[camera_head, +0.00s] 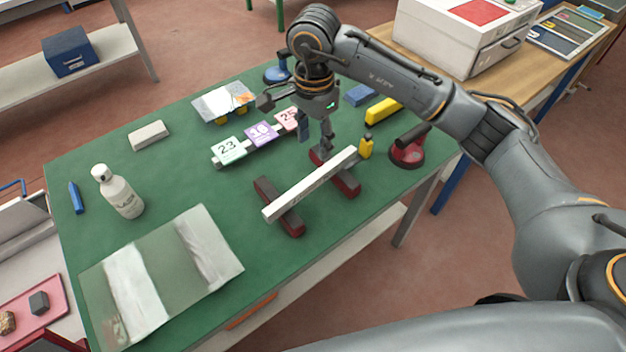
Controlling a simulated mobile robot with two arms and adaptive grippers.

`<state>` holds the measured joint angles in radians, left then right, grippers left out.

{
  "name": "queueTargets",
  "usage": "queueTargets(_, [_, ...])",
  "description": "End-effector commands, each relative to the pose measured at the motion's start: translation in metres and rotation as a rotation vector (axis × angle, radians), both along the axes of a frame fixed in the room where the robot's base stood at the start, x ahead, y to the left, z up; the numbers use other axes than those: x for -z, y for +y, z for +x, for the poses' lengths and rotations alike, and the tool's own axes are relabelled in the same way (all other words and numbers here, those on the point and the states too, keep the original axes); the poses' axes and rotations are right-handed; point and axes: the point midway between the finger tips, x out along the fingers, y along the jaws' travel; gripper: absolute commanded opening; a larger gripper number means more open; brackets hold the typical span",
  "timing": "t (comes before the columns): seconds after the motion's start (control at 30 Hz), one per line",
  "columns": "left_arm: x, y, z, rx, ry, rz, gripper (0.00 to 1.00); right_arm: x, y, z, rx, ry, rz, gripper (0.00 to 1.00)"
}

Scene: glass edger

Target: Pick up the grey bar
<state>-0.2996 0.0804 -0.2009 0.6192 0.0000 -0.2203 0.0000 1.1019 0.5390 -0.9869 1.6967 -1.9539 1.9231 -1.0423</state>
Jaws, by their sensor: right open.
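A long, light grey bar (312,183) lies across two dark red rests with black tops, the left rest (284,224) and the right rest (346,187), on the green table. My right gripper (315,137) points down just behind the bar, near its right half. It is open with nothing between its fingers, and one fingertip appears close to the bar's far side. I cannot tell whether it touches. My left gripper is not in view.
The green table (225,190) also holds a white bottle (122,194), a clear sheet on paper (160,275), a grey block (148,135), numbered cards (260,134), a yellow bar (384,110), a small yellow piece (366,147) and a red suction cup (407,150).

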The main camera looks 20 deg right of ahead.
Motion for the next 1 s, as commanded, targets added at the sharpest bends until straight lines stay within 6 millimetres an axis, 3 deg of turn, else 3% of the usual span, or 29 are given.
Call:
queueTargets(0.33, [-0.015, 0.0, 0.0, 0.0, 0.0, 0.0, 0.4, 0.064, 0.0, -0.002, 0.0, 0.007, 0.001, 0.47])
queueTargets(0.57, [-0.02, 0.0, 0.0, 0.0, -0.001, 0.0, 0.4, 0.081, 0.001, -0.001, 0.0, 0.005, 0.002, 0.47])
queueTargets(0.77, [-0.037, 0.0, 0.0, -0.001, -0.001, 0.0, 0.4, 0.108, 0.002, -0.001, 0.0, 0.009, 0.001, 0.47])
queueTargets(1.0, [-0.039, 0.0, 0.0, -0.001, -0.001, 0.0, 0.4, 0.131, 0.001, 0.001, 0.0, 0.003, 0.002, 0.47])
